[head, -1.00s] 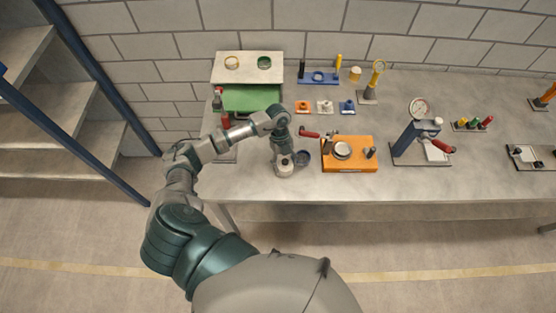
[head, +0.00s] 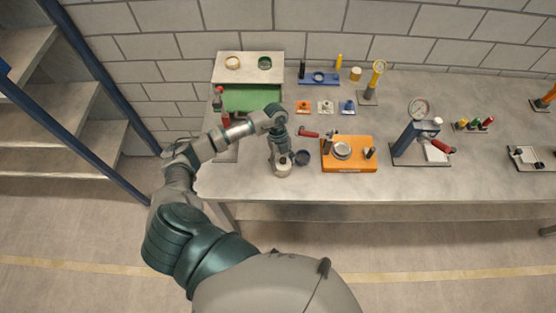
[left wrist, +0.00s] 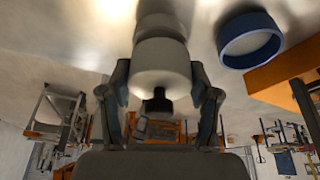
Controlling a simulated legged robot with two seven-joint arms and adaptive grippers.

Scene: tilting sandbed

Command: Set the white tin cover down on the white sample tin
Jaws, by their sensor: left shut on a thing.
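My left gripper (left wrist: 160,98) is shut on the white tin cover (left wrist: 161,66), one finger on each side. The cover's black knob (left wrist: 157,103) points towards the wrist camera. Directly beyond the cover in the left wrist view is the pale sample tin (left wrist: 160,22), partly hidden by it. The two look in line, but I cannot tell whether they touch. In the head view my left gripper (head: 283,158) points down over a small white form (head: 283,171) near the bench's front edge; cover and tin cannot be told apart there. My right gripper is not in view.
A dark blue round open container (head: 303,157) stands close to the right of the gripper; it also shows in the left wrist view (left wrist: 250,38). An orange fixture (head: 349,167) lies further right. A green-fronted box (head: 250,97) stands behind. The bench front right is clear.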

